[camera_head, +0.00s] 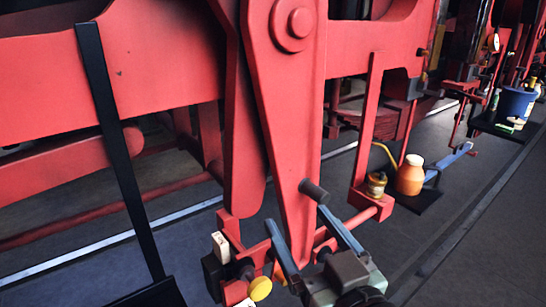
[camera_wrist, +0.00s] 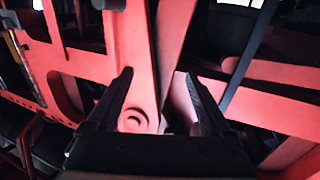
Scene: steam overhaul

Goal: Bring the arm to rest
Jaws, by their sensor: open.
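My gripper (camera_head: 296,216) is at the lower middle of the head view, with its two blue-grey fingers spread and pointing up and away. It is open. In the wrist view the fingers of my gripper (camera_wrist: 159,74) also stand apart, and I see nothing held between them. A large red lever (camera_head: 285,110) hangs down in front of the fingers. A dark pin (camera_head: 314,191) sticks out of its lower end, close to the right fingertip. I cannot tell whether finger and pin touch.
A yellow knob (camera_head: 260,288) and a pale tag sit left of my gripper. A blue bucket (camera_head: 516,104) is farther back. Open floor (camera_head: 470,195) lies at the right.

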